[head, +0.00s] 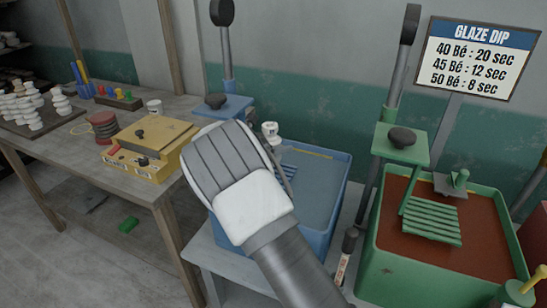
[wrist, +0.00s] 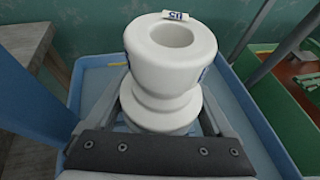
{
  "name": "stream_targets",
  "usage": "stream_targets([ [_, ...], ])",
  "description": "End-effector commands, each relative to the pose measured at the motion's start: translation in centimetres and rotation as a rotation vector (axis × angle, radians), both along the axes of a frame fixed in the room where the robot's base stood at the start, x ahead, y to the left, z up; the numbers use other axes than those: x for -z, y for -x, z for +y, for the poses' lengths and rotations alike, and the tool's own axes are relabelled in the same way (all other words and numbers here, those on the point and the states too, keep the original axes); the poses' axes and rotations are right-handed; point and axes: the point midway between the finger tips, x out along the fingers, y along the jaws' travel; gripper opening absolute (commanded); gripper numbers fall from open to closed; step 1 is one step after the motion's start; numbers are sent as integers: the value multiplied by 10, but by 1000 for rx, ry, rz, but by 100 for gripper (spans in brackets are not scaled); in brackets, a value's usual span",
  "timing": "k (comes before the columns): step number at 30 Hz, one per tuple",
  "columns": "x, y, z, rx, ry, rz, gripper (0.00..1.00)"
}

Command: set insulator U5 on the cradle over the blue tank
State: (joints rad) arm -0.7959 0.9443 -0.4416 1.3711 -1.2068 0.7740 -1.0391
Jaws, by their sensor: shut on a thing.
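My gripper (wrist: 163,98) is shut on a white waisted insulator (wrist: 170,58), a finger on each side of its lower part. The insulator is upright with a hole in its top; a small tag on its rim is upside down and hard to read. In the head view the insulator (head: 270,130) shows as a small white top behind my gripper's body. It is above the blue tank (head: 325,205). The blue slatted cradle (head: 289,168) shows partly beside my gripper; the rest is hidden. I cannot tell whether the insulator touches the cradle.
A blue lever post (head: 227,65) with a blue plate (head: 222,104) stands behind the tank. The green tank (head: 388,270) with its own cradle (head: 432,220) is at right. A wooden table (head: 85,155) at left holds a yellow box (head: 150,145) and several white insulators (head: 30,105).

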Motion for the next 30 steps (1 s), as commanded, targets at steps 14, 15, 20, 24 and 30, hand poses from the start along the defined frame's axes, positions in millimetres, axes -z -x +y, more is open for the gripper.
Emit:
stream_targets([
  [14,41,2,7,1,2,-4,0],
  [15,42,2,7,2,1,-4,0],
  [20,42,2,7,1,0,-5,0],
  [24,44,2,7,1,1,-4,0],
  [30,46,2,7,0,0,-1,100],
])
